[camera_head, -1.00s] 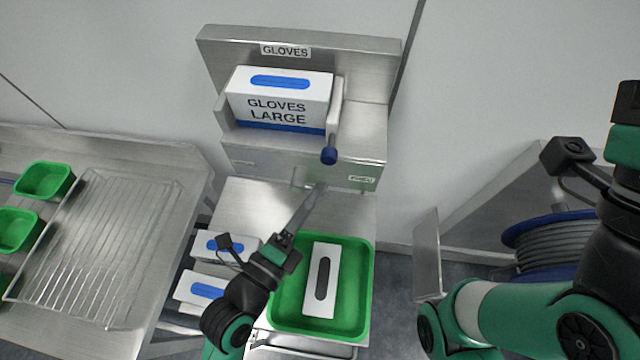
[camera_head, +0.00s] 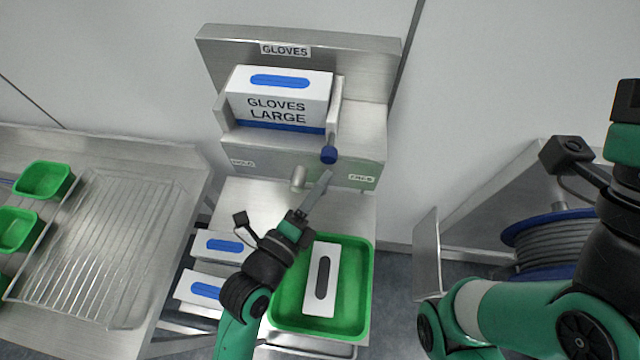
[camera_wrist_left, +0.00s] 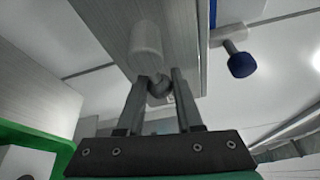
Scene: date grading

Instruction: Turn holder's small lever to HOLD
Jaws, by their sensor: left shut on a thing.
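The metal glove-box holder (camera_head: 275,155) stands at the back centre. Its small lever has a pale round hub (camera_head: 299,178) low on the front face, between a faint label at left that seems to read HOLD (camera_head: 242,162) and another at right, perhaps FREE (camera_head: 361,178). My left gripper (camera_head: 322,182) is at the lever, just right of the hub. In the left wrist view its fingers (camera_wrist_left: 158,98) are shut on the lever's small end (camera_wrist_left: 158,86), below the hub (camera_wrist_left: 146,42). The lever's exact angle is partly hidden. My right gripper is out of view.
A GLOVES LARGE box (camera_head: 278,100) sits in the holder beside a blue-knobbed rod (camera_head: 329,155). Below is a green tray (camera_head: 362,285) holding a white box (camera_head: 321,280). More glove boxes (camera_head: 222,247) lie left of it. A wire rack (camera_head: 95,250) is far left.

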